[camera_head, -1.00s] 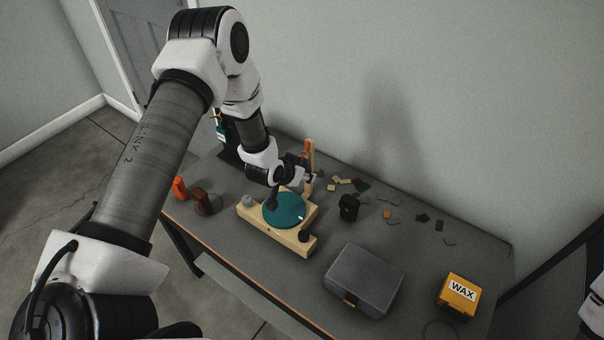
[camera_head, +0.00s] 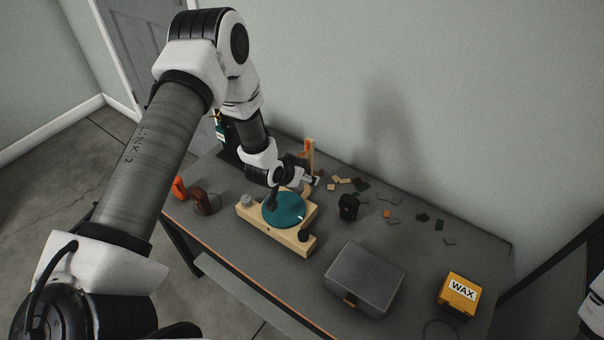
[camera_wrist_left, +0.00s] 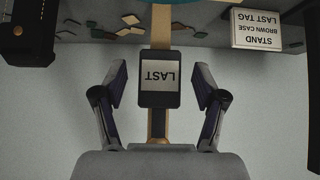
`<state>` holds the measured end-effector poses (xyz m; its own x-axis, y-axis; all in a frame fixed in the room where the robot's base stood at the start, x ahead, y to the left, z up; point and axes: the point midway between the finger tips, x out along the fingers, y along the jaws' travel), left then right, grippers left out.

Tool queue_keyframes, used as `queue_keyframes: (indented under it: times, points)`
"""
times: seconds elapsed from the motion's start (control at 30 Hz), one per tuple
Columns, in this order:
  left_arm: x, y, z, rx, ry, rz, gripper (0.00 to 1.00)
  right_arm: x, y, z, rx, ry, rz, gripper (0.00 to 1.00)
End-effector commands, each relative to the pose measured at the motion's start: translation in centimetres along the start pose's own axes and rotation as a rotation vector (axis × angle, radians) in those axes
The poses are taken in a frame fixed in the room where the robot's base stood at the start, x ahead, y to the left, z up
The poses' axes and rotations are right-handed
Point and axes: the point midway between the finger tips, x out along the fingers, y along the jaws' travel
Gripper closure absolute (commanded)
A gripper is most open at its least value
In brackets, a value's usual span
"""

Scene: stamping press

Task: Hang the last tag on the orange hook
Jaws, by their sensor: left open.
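In the left wrist view, a dark tag (camera_wrist_left: 160,99) with a white label reading LAST, upside down, is in front of a wooden post (camera_wrist_left: 160,25). My left gripper (camera_wrist_left: 161,80) is open, one finger on each side of the tag, with a gap showing on both sides. In the head view, my left gripper (camera_head: 313,181) is by the upright wooden post (camera_head: 309,149), behind the teal disc. I cannot tell what holds the tag up. A small orange part shows at the far left of the table, partly behind my arm; I cannot tell if it is the hook. My right gripper is out of view.
A teal disc (camera_head: 284,210) sits on a wooden base. A grey case (camera_head: 364,279) and a yellow WAX box (camera_head: 459,292) stand at the front right. Loose chips and a small black object (camera_head: 348,207) lie near the post. Orange (camera_head: 179,188) and brown (camera_head: 206,203) objects stand at left.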

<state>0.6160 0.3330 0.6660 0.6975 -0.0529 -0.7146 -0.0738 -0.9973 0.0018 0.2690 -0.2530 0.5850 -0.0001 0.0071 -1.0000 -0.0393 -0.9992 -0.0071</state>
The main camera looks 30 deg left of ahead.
Motion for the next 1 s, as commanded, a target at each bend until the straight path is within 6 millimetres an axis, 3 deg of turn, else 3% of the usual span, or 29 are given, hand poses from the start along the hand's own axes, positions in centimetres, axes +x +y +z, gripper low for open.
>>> queue_keyframes:
  times: [0.33, 1.0]
  points:
    - [-0.5, 0.0, -0.2, -0.001, 0.0, 0.0, 0.29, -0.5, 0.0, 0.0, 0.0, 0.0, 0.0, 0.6]
    - [-8.1, 0.0, -0.2, -0.001, -0.001, 0.0, 0.29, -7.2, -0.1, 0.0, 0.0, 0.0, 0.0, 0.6]
